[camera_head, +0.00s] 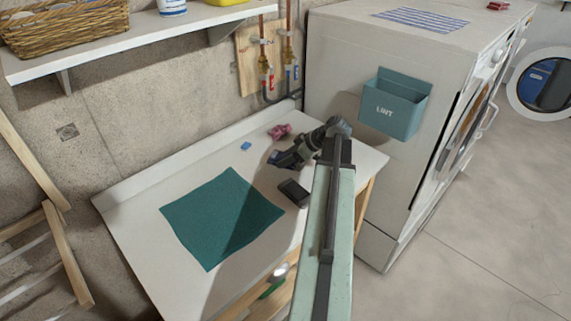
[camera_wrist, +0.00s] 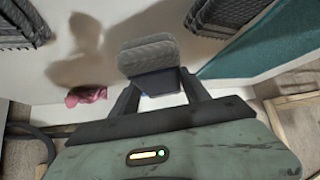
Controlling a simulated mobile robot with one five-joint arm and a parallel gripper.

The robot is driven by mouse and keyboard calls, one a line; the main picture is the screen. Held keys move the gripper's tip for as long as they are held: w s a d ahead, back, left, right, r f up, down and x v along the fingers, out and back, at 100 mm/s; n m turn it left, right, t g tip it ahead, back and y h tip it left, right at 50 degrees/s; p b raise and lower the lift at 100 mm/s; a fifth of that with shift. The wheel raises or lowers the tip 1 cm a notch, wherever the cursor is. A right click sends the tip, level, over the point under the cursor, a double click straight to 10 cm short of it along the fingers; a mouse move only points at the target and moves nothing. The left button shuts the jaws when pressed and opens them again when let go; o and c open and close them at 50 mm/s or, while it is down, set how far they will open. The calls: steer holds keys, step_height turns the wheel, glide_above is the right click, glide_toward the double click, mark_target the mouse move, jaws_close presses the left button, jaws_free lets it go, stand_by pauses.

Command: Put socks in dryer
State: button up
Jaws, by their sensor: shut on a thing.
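My gripper (camera_head: 281,160) is low over the white table (camera_head: 140,195), near its right end. It is shut on a dark blue bundle, likely a sock (camera_head: 273,157), which is mostly hidden by the jaws. In the wrist view, dark blue (camera_wrist: 157,83) shows below a grey ribbed block. A crumpled pink cloth (camera_head: 279,131) lies just behind the gripper; it also shows in the wrist view (camera_wrist: 86,95). The white machine with the lint bin (camera_head: 335,80), likely the dryer, stands right of the table.
A teal cloth (camera_head: 210,215) lies flat on the table. A small blue block (camera_head: 246,146) and a flat dark object (camera_head: 293,192) lie near the gripper. A teal lint bin (camera_head: 396,106) sticks out from the machine's side. The floor (camera_head: 480,240) at right is clear.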

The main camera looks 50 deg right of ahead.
mark_target(287, 171)
steer(key=f+b, duration=0.3)
steer(key=f, duration=0.1)
steer(key=shift+d+b, duration=0.35)
steer(key=shift+w+a+r, duration=0.15)
steer(key=shift+f, duration=0.25)
steer(key=o, duration=1.5)
steer(key=shift+r, duration=0.1)
